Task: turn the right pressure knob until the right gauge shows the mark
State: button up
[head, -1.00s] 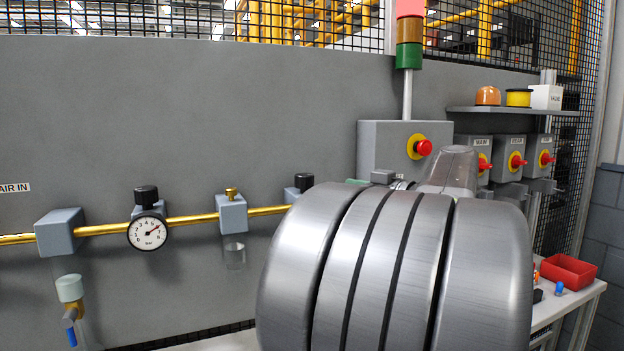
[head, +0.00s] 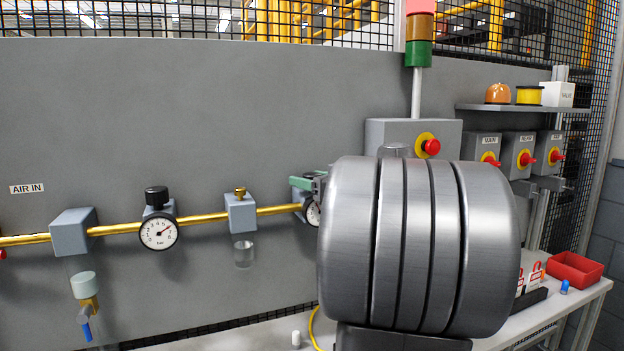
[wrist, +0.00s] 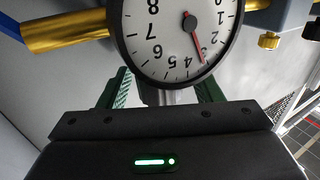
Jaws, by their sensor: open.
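The right gauge (head: 313,213) is mostly hidden behind my arm in the head view. In the wrist view the right gauge (wrist: 180,35) appears upside down and cut off at the top; its red needle points between 3 and 4. I cannot make out a set mark on the visible dial. My gripper (wrist: 164,90) is open, with one green finger on each side below the gauge in the wrist view. In the head view its green fingers (head: 311,182) are at the top of the right regulator. The right knob is hidden there, so contact cannot be told.
The left gauge (head: 158,233) has a black knob (head: 156,196) above it. A brass pipe (head: 115,228) runs along the grey panel, through a filter block (head: 240,212). Switch boxes (head: 518,156) and a red tray (head: 575,268) are at the right.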

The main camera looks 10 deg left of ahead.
jog(key=c, duration=1)
jog(key=shift+f, duration=0.1)
jog(key=shift+f+t+b, duration=0.1)
jog(key=shift+t+b, duration=0.2)
jog(key=shift+b, duration=0.35)
